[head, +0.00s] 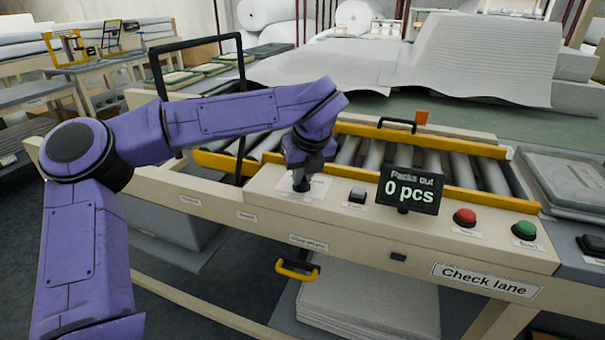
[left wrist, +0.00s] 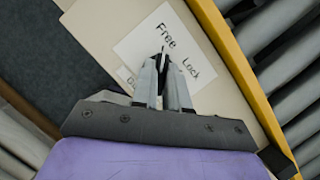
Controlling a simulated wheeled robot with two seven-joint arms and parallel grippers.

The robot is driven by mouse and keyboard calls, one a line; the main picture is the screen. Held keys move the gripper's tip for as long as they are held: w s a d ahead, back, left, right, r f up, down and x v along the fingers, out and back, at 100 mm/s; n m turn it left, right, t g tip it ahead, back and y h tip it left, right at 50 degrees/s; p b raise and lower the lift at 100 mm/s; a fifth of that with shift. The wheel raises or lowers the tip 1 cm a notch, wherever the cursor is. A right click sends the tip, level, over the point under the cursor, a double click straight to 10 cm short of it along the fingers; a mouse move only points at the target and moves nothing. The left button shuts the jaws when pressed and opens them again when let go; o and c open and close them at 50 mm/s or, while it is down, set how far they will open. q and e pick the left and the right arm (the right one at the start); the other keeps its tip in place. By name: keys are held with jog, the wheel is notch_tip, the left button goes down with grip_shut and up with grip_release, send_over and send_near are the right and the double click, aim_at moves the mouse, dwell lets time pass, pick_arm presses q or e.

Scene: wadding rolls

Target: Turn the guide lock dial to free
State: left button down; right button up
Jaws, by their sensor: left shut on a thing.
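My left gripper (head: 301,184) is over the left part of the check lane's front panel, fingers pointing down. In the left wrist view its two grey fingers (left wrist: 164,72) are closed on the guide lock dial (left wrist: 163,49), of which only a thin dark tip shows. The dial stands on a white label (left wrist: 142,50) printed "Free" and "Lock". The tip points toward the gap between the two words, close to the end of "Free"; its exact setting is hard to tell. The fingers hide most of the dial. My right gripper is not in view.
Right of the dial on the panel are a grey-topped switch (head: 357,194), the "0 pcs" display (head: 409,189), a red button (head: 464,217) and a green button (head: 524,230). Behind runs the roller lane with yellow guide rails (head: 455,191). A black frame (head: 242,100) stands at left.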

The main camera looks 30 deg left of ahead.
pick_arm(q)
jog(key=c, duration=1.1)
grip_release()
jog(key=shift+c, duration=0.2)
jog(key=v, duration=1)
jog(key=shift+d+r, duration=0.15)
jog(key=shift+r, duration=0.1)
jog(key=shift+s, duration=0.1)
